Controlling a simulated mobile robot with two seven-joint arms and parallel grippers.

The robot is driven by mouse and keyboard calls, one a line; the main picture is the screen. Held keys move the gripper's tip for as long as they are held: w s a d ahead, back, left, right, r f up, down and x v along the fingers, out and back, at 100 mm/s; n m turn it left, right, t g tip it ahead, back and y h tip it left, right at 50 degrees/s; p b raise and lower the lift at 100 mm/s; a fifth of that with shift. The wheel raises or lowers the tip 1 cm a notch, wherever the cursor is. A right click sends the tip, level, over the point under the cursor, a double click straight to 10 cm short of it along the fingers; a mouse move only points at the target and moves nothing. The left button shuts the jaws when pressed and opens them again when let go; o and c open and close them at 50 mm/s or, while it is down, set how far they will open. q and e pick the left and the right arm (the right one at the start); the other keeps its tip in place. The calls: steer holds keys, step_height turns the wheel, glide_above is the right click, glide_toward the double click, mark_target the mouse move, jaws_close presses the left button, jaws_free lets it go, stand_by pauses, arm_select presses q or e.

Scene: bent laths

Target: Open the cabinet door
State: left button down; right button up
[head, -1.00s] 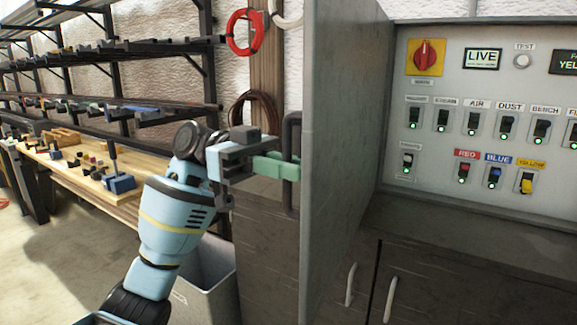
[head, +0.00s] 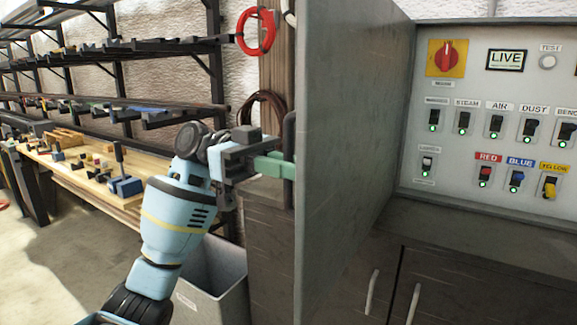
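The grey cabinet door (head: 350,150) stands swung open in the middle of the head view, seen at a steep angle. Its dark upright handle (head: 289,135) is on the door's left face, near the free edge. My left gripper (head: 272,165) is at the handle, with its green fingers reaching it; the far fingertips are partly hidden behind the handle and door edge, so the grip itself is hard to make out. Inside the cabinet, a light panel (head: 480,60) shows a red rotary switch and rows of labelled switches. My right gripper is out of view.
Below the panel are dark lower doors with pale handles (head: 372,292). A grey bin (head: 215,285) stands beneath my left arm. A wooden bench (head: 85,180) with small tools and dark racks (head: 130,110) line the left. Open floor (head: 60,270) lies at lower left.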

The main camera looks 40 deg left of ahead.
arm_select(q)
steer(key=shift+f, duration=0.15)
steer(key=c, duration=1.8)
jaws_free()
steer(key=shift+c, duration=0.2)
steer(key=shift+a, duration=0.1)
steer(key=a+b, duration=0.1)
steer(key=a, duration=0.6)
steer(key=shift+a, duration=0.3)
steer(key=shift+w, duration=0.15)
